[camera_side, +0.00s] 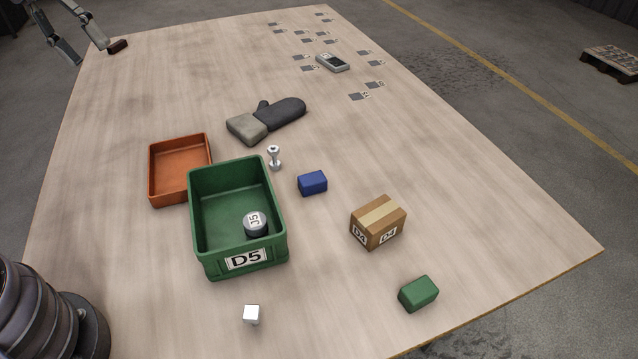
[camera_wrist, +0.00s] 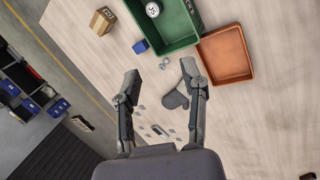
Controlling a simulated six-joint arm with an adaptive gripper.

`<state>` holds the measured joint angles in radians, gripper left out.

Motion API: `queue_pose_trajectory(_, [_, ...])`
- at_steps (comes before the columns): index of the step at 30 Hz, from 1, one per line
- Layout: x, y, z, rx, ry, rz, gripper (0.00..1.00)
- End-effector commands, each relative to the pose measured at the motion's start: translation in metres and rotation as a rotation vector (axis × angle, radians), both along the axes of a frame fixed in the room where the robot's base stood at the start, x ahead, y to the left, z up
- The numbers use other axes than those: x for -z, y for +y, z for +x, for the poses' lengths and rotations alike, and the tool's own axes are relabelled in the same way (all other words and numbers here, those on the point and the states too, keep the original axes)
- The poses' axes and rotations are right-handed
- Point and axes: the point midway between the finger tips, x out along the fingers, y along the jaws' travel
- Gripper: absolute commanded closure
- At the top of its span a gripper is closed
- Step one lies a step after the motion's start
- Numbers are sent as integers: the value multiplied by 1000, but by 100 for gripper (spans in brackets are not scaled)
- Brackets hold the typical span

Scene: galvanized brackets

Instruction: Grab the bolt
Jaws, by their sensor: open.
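The bolt (camera_side: 274,158) is a small silvery metal piece standing on the wooden table, just behind the green bin's back right corner. In the wrist view the bolt (camera_wrist: 164,63) shows small, between my fingertips in the picture but well beyond them. My gripper (camera_wrist: 160,71) is open and empty, its two fingers spread wide. In the side view my gripper (camera_side: 91,52) is at the top left, far from the bolt. Nothing covers the bolt in the side view.
A green bin (camera_side: 282,240) marked D5 holds a round grey item (camera_side: 255,223). An orange tray (camera_side: 153,180), blue block (camera_side: 312,183), grey glove (camera_side: 283,113) and cardboard box (camera_side: 378,222) surround the bolt. A green block (camera_side: 418,293) and white cube (camera_side: 251,315) lie nearer.

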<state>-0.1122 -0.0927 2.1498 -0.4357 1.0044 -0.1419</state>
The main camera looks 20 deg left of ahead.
Motion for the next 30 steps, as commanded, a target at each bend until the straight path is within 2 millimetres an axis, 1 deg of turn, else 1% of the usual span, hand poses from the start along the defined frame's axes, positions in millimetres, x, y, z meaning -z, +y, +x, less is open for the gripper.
queue_pose_trajectory(1, [13, -1, 24, -58, 68, -65, 57])
queue_pose_trajectory(2, [20, -2, 37, -94, 101, -104, 57])
queue_pose_trajectory(3, [30, -3, 54, -142, 145, -156, 57])
queue_pose_trajectory(5, [47, -3, 79, -216, 212, -233, 57])
queue_pose_trajectory(6, [60, -3, 96, -265, 254, -283, 57])
queue_pose_trajectory(8, [82, -2, 120, -341, 320, -361, 57])
queue_pose_trajectory(9, [98, 0, 135, -394, 362, -411, 57])
queue_pose_trajectory(11, [125, 3, 156, -472, 426, -487, 57])
queue_pose_trajectory(12, [143, 6, 169, -525, 467, -537, 57])
queue_pose_trajectory(14, [173, 10, 186, -606, 529, -613, 57])
queue_pose_trajectory(15, [194, 14, 197, -660, 566, -663, 57])
queue_pose_trajectory(17, [225, 19, 209, -738, 620, -734, 57])
queue_pose_trajectory(18, [245, 22, 216, -787, 653, -777, 57])
queue_pose_trajectory(21, [287, 30, 226, -888, 718, -870, 57])
queue_pose_trajectory(22, [297, 31, 228, -914, 733, -892, 57])
queue_pose_trajectory(24, [317, 34, 231, -960, 759, -934, 57])
queue_pose_trajectory(25, [323, 35, 231, -973, 767, -945, 57])
queue_pose_trajectory(28, [335, 36, 233, -1001, 784, -972, 57])
queue_pose_trajectory(30, [339, 30, 235, -1007, 787, -978, 57])
